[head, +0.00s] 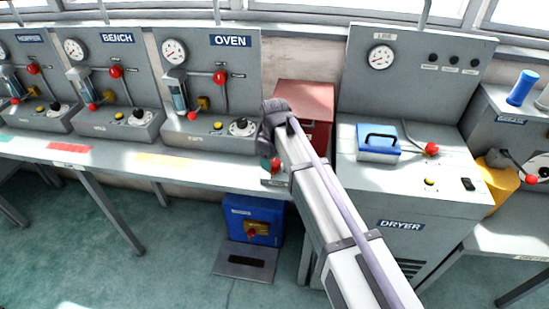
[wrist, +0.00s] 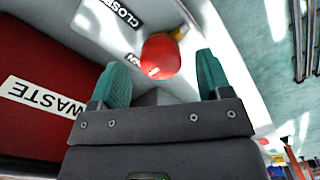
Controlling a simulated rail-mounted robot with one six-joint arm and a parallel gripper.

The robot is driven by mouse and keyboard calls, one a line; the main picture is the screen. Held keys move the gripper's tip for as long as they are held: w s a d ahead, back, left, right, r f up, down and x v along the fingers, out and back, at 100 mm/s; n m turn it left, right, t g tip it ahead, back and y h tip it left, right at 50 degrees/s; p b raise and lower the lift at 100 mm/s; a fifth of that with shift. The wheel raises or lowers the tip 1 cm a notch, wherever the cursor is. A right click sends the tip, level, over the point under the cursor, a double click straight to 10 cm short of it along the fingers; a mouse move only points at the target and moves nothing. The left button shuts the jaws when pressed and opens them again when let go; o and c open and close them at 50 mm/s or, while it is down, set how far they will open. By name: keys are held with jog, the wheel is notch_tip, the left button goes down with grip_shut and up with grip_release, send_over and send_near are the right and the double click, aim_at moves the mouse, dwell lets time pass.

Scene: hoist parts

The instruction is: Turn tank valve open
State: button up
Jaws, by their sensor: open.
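A red ball knob (wrist: 160,55) with a yellow part behind it shows in the wrist view, on a grey surface beside a label reading CLOSED (wrist: 118,12). A second label behind the knob is mostly covered. My gripper (wrist: 162,70) is open, its two green fingers apart. The knob appears between and just beyond the fingertips; I cannot tell whether they touch it. In the head view my gripper (head: 270,164) is low at the bench front, and the arm hides most of the knob there. No tank label is readable.
A red WASTE box (head: 305,100) stands behind my arm; it fills the left of the wrist view (wrist: 25,75). The OVEN panel (head: 205,75) is to the left, the DRYER unit (head: 410,200) to the right. A blue box (head: 237,232) stands on the floor below.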

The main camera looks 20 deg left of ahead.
aim_at(274, 162)
notch_tip(274, 162, up, 9)
jog(key=p, duration=0.7)
jog(key=shift+p, duration=0.35)
jog(key=shift+r, duration=0.1)
jog(key=s+d+m, duration=0.4)
jog(key=s+d, duration=0.1)
jog(key=d, duration=0.7)
jog(key=s+d+m, duration=0.4)
jog(key=s+d, duration=0.1)
jog(key=d, duration=0.8)
jog(key=s+d+m, duration=0.5)
jog(key=d, duration=0.7)
jog(key=shift+s+d, duration=0.15)
jog(key=shift+s, duration=0.05)
